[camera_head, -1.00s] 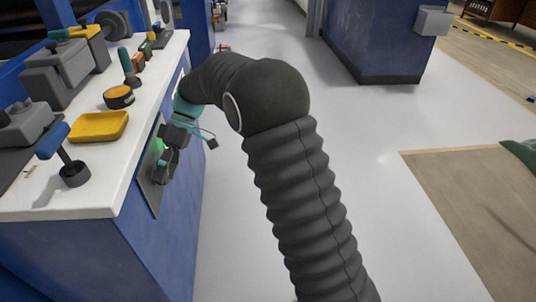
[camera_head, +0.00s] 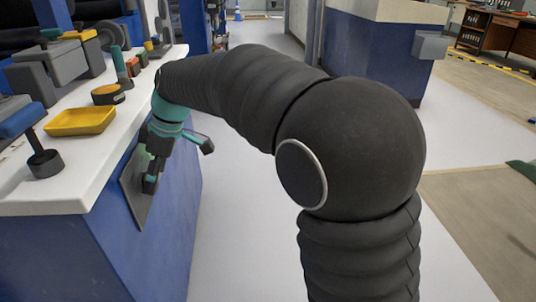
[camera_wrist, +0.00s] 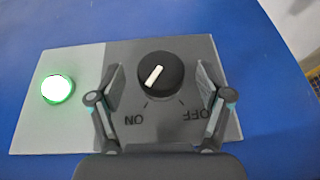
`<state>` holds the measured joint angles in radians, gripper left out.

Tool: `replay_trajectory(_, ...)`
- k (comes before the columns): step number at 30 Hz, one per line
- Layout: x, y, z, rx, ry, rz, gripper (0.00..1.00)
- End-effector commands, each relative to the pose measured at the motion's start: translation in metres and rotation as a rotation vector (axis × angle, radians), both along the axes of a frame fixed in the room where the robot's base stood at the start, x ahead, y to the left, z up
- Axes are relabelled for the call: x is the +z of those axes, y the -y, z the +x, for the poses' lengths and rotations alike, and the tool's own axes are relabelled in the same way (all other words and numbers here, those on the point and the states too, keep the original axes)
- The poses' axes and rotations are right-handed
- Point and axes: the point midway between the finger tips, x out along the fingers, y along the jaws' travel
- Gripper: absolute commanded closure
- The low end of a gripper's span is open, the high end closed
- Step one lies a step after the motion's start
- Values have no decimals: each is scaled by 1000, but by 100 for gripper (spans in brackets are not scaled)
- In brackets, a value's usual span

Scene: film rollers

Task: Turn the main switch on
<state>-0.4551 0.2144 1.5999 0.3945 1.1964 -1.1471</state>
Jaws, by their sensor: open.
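The main switch is a round black knob (camera_wrist: 161,72) with a white pointer mark on a grey plate (camera_wrist: 128,131), in the wrist view. The mark slants toward the lower left, the side of the ON label; OFF is at the lower right. The labels appear upside down. A round green lamp (camera_wrist: 57,88) glows left of the knob. My gripper (camera_wrist: 160,88) is open, one finger on each side of the knob, with gaps between. In the head view my gripper (camera_head: 151,178) is at the plate (camera_head: 132,187) on the blue bench side, and the knob is hidden.
The white benchtop (camera_head: 75,185) above holds a yellow tray (camera_head: 80,121), an orange-and-black round item (camera_head: 107,94), and grey machine parts. Clear floor (camera_head: 240,225) lies right of the bench. A blue cabinet (camera_head: 375,60) stands farther back.

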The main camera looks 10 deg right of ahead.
Motion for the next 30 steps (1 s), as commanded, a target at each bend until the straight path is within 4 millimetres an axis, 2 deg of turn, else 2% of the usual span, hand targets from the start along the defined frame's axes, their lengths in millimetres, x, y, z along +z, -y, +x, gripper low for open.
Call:
replay_trajectory(3,22,8,1,-1,2,2,22)
replay_trajectory(21,110,45,3,-2,-1,0,22)
replay_trajectory(23,118,49,4,-1,0,0,22)
replay_trajectory(30,126,82,-13,-158,0,-25,22)
